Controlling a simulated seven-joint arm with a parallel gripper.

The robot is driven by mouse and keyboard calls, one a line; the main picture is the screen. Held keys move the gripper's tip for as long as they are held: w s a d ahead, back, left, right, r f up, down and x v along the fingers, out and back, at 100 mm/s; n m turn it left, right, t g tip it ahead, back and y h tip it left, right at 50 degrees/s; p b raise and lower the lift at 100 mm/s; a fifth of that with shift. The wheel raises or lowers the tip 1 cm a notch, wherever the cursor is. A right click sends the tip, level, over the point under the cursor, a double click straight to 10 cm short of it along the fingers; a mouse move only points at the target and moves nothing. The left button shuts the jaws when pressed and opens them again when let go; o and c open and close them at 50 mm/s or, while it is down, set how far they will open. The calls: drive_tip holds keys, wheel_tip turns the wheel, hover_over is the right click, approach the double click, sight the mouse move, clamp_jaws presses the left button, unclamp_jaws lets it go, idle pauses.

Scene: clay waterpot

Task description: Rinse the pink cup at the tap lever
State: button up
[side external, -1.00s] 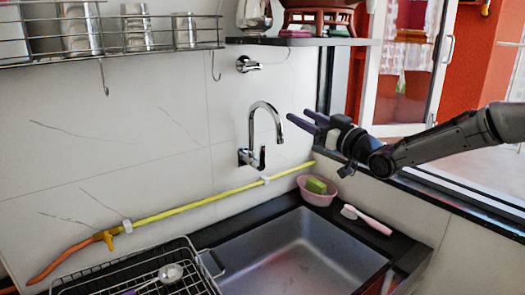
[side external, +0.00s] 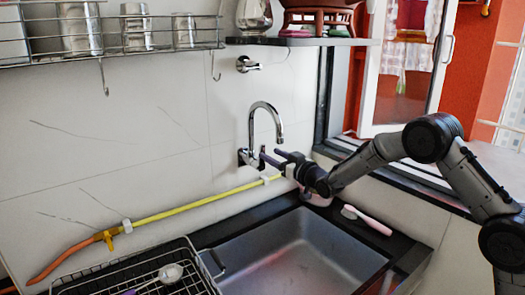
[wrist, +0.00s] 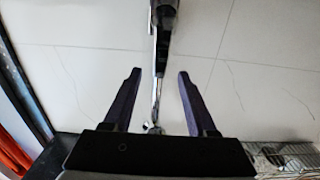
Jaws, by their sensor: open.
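The chrome tap (side external: 265,107) stands out from the tiled wall above the sink. Its lever, low on the tap body, is largely hidden by my gripper in the side view. My gripper (side external: 270,155) is open and empty, its dark fingers reaching toward the lever. In the wrist view, the tap (wrist: 165,18) runs between the spread fingers of my gripper (wrist: 160,73); I cannot tell whether they touch it. No pink cup can be made out. A pink bowl (side external: 318,201) at the sink's back corner is mostly hidden behind my gripper.
The grey sink (side external: 300,245) is empty. A pink-handled brush (side external: 368,220) lies on its right rim. A wire dish rack (side external: 135,270) with a ladle stands at left. A yellow hose (side external: 190,206) runs along the wall. A shelf (side external: 300,41) hangs above the tap.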

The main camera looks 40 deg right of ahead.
sight(263, 150)
drive_tip(key=shift+w, duration=2.75)
clamp_jaws()
